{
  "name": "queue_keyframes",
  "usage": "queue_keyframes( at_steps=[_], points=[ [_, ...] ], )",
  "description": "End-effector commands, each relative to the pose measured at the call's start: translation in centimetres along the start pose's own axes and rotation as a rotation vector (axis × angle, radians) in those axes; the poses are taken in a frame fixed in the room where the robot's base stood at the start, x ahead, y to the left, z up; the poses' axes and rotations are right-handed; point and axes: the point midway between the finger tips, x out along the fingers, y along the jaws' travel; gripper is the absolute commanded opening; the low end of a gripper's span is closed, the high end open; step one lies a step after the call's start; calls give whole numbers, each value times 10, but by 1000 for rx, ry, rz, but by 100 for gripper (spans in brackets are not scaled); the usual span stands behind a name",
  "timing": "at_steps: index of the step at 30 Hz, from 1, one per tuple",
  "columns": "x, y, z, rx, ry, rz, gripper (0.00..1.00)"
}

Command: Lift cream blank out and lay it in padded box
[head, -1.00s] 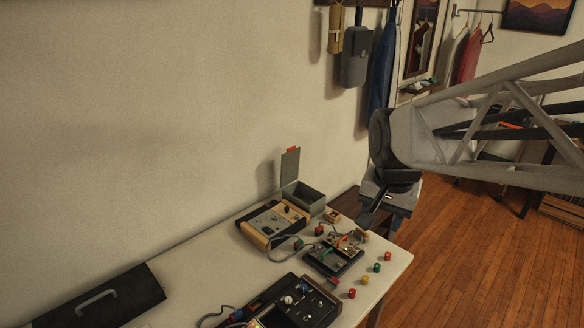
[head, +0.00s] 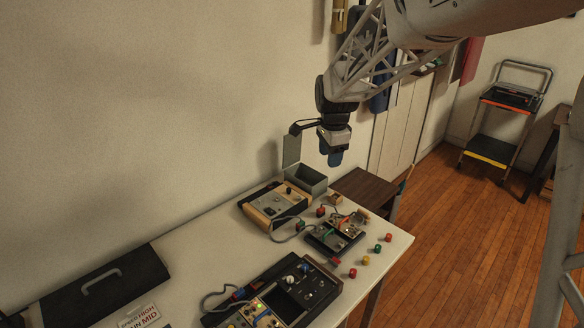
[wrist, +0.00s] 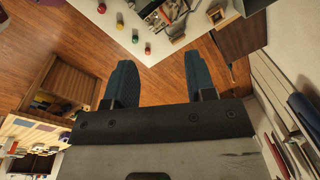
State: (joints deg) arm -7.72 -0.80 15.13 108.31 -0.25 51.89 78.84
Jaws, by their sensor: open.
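My gripper (head: 331,158) is open and empty, with blue fingers pointing down, above the back right of the table. Its two spread fingers also show in the wrist view (wrist: 202,75), with nothing between them. A grey open box (head: 318,187) with its lid raised stands near the wall, below my gripper; it looks like the padded box, but I cannot see padding. A dark synth case (head: 328,288) lies at the front, and a smaller dark case (head: 322,245) lies behind it. I cannot make out the cream blank for certain in either case.
A wood-sided unit (head: 264,215) with a cable sits left of the grey box. Several coloured caps, including a red one (head: 352,273), stand along the table's right side. A black handled case (head: 75,298) lies at left. The white table (head: 200,250) is bare in between.

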Motion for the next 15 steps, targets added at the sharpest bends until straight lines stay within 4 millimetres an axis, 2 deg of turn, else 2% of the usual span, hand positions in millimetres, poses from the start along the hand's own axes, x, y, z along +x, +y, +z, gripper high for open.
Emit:
queue_keyframes(
  at_steps=[3,15],
  points=[
    [22,-30,3,89,-4,14,50],
    [99,-120,17,401,-4,50,50]
  ],
)
